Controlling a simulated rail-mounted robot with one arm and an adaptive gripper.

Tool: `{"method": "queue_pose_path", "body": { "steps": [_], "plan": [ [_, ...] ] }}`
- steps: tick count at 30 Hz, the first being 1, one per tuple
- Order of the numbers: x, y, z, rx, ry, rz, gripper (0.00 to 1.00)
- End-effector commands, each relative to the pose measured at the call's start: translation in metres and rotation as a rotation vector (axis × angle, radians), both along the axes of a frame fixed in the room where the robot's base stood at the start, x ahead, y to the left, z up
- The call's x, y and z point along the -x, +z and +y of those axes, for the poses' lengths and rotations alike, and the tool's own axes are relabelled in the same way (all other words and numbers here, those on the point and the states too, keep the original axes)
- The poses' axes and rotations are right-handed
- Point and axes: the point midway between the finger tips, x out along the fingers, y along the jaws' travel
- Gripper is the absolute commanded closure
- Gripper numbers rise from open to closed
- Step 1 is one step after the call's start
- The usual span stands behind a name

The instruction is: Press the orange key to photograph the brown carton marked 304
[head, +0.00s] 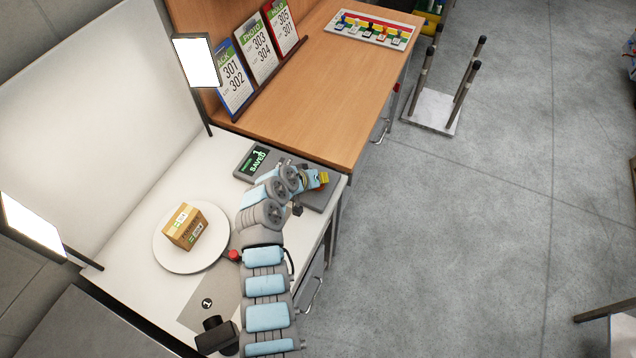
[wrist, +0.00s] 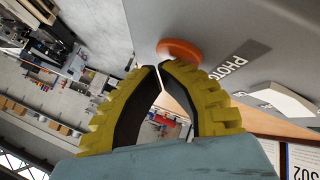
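The brown carton (head: 187,232) sits on a round white turntable (head: 163,252) on the white table. Its labels are too small to read. The orange key (wrist: 180,51) is a round disc on a grey panel marked PHOTO in the wrist view. My gripper (wrist: 158,66) has yellow ribbed fingers whose tips come together, with nothing between them. The tips are right by the key's edge; I cannot tell whether they touch it. In the head view my gripper (head: 323,178) is over the grey console (head: 318,198) at the table's right edge, largely hiding the key.
A dark display (head: 257,160) reads SAVED with a 1. A red knob (head: 234,255) is beside the turntable, and a black camera (head: 215,335) stands in front. Lamps flank the table. Lot signs (head: 260,50) line the wooden counter (head: 310,95).

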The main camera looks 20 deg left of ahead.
Motion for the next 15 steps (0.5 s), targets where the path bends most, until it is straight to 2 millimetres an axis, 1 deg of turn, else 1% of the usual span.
{"method": "queue_pose_path", "body": {
  "steps": [9, 15],
  "plan": [
    [0.001, 0.014, 0.0, 0.0, 0.001, 0.001, 1.0],
    [0.001, 0.015, 0.0, 0.001, 0.001, 0.0, 1.0]
  ]
}}
